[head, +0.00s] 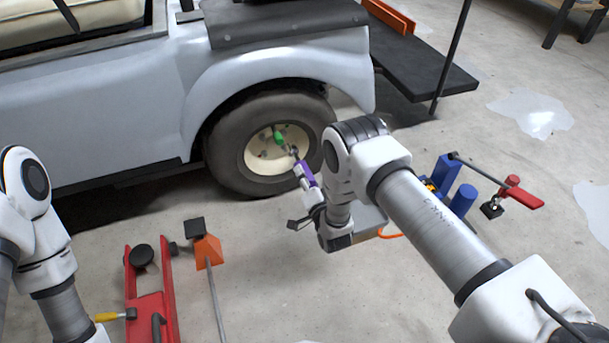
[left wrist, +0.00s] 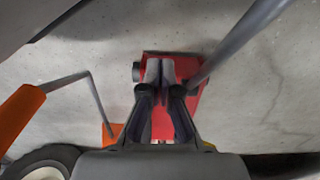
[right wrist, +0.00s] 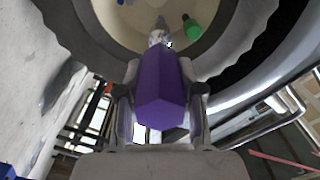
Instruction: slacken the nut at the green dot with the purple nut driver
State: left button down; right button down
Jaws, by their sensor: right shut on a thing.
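My right gripper (right wrist: 160,98) is shut on the purple nut driver (right wrist: 160,85), which also shows in the head view (head: 305,173). The driver's metal socket end points at the cream wheel hub (head: 257,155). A green mark (head: 278,135) sits on the hub close to the socket; in the right wrist view the green piece (right wrist: 191,27) is just right of the socket. I cannot tell whether the socket touches a nut. My left gripper (left wrist: 160,78) looks shut and empty, over the red jack; it is out of the head view.
A red floor jack (head: 150,305) lies at front left beside an orange stand (head: 208,250) with a grey bar. Blue cylinders (head: 463,200) and a red-handled tool (head: 520,197) stand at the right. The cart's fender (head: 285,62) arches above the wheel. Bare floor lies between.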

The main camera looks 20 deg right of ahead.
jog(key=shift+r, duration=0.1)
jog(key=shift+w, duration=0.4)
jog(key=w+b, duration=0.2)
jog(key=shift+w+f, duration=0.2)
jog(key=shift+w, duration=0.2)
jog(key=shift+w+a+r, duration=0.1)
jog(key=shift+w, duration=0.4)
